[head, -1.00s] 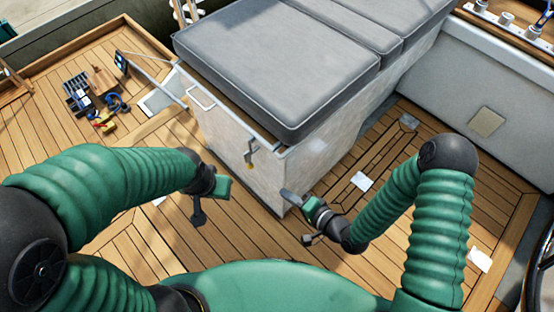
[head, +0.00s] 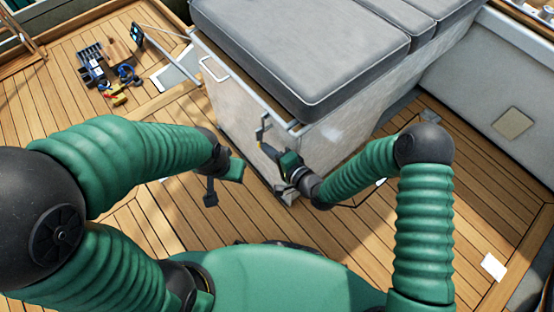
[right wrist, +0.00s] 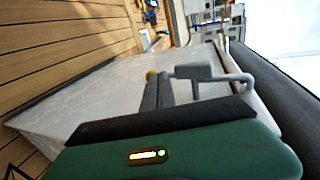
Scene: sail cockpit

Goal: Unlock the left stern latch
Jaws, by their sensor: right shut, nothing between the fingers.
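The latch (head: 262,128) is a small grey metal piece on the near end of the pale cushioned locker, just below its top rim.
The locker (head: 235,95) carries grey cushions (head: 300,50) and a metal handle (head: 213,70) on its left side. Tools (head: 120,78) lie on the deck at the upper left. The wooden deck (head: 150,215) around the locker is mostly clear. A white wall (head: 470,80) stands at the right.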

